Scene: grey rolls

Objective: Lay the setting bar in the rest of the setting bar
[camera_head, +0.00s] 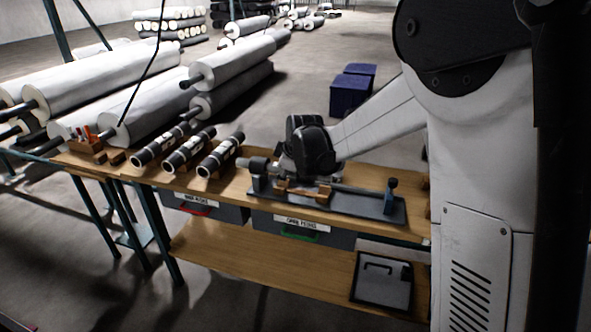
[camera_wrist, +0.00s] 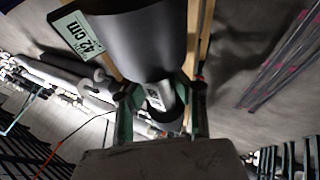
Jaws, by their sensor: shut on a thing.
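My gripper (camera_head: 298,174) is low over the grey fixture plate (camera_head: 345,207) on the wooden bench. In the wrist view its green-edged fingers (camera_wrist: 160,112) are shut on a grey bar (camera_wrist: 157,94), apparently the setting bar. The bar's thick dark end (camera_wrist: 140,38) fills the upper middle, beside a tag reading "42 cm" (camera_wrist: 77,35). In the head view a grey cylinder end (camera_head: 258,165) shows left of my gripper. A wooden piece (camera_head: 305,191), possibly the rest, lies on the plate below my gripper. My wrist hides part of it; I cannot tell whether the bar touches it.
A thin rod (camera_head: 360,190) runs to a blue post (camera_head: 390,195) at the plate's right end. Three black rolls with white labels (camera_head: 190,150) lie left on the bench. A wooden holder (camera_head: 85,142) stands farther left. Labelled bins (camera_head: 300,228) sit below.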

